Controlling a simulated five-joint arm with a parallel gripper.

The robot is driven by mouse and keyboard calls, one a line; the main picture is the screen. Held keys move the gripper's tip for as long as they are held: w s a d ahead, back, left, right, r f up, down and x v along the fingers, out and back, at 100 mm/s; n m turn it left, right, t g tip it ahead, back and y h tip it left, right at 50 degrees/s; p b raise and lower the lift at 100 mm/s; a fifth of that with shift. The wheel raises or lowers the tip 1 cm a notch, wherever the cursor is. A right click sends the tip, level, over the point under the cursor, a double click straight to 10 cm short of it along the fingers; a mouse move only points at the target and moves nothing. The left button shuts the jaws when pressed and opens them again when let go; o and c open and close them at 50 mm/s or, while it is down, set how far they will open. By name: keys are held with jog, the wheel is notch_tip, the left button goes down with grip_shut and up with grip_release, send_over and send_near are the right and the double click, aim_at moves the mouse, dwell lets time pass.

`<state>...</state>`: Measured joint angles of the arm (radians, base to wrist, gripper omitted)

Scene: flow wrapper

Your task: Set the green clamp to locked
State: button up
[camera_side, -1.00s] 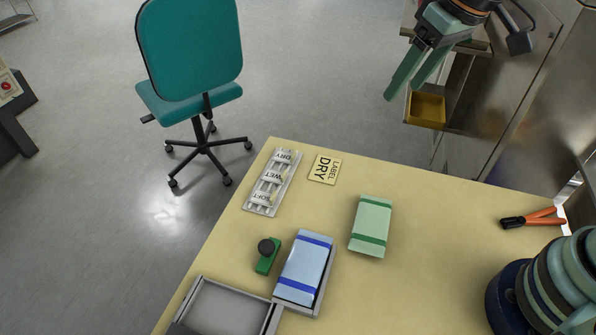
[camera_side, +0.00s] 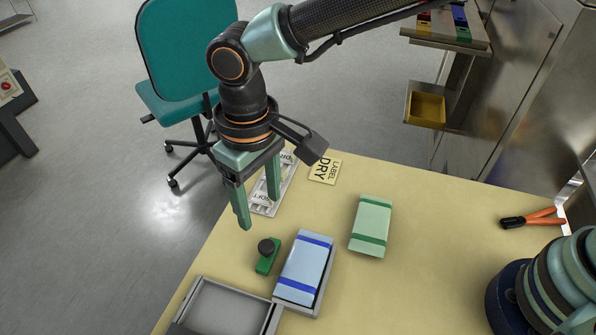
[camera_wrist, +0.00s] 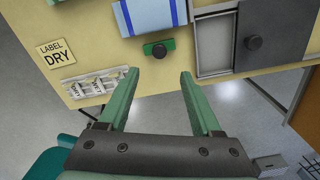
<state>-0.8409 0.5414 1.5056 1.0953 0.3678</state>
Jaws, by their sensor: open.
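The green clamp (camera_side: 267,257) is a small green block with a round black knob, on the table beside the left edge of the blue-banded pack. It also shows in the wrist view (camera_wrist: 160,48), ahead of and between my fingers. Whether it is locked cannot be told. My gripper (camera_side: 258,208) is open and empty, fingers pointing down above the table's left edge, up and behind the clamp in the side view. In the wrist view my gripper (camera_wrist: 158,76) has its fingers wide apart, with floor and table edge between them.
A blue-banded pack (camera_side: 306,262) sits in a grey holder right of the clamp. A grey tray (camera_side: 225,308) lies in front. A three-part selector panel (camera_side: 264,200) is partly hidden behind my gripper. A green pack (camera_side: 371,226), a DRY label (camera_side: 325,169) and orange-handled pliers (camera_side: 535,218) lie farther right.

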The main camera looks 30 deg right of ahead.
aim_at(266, 246)
notch_tip(266, 246, down, 11)
jog(key=shift+r, duration=0.15)
dwell(0.4)
grip_shut()
dwell(1.2)
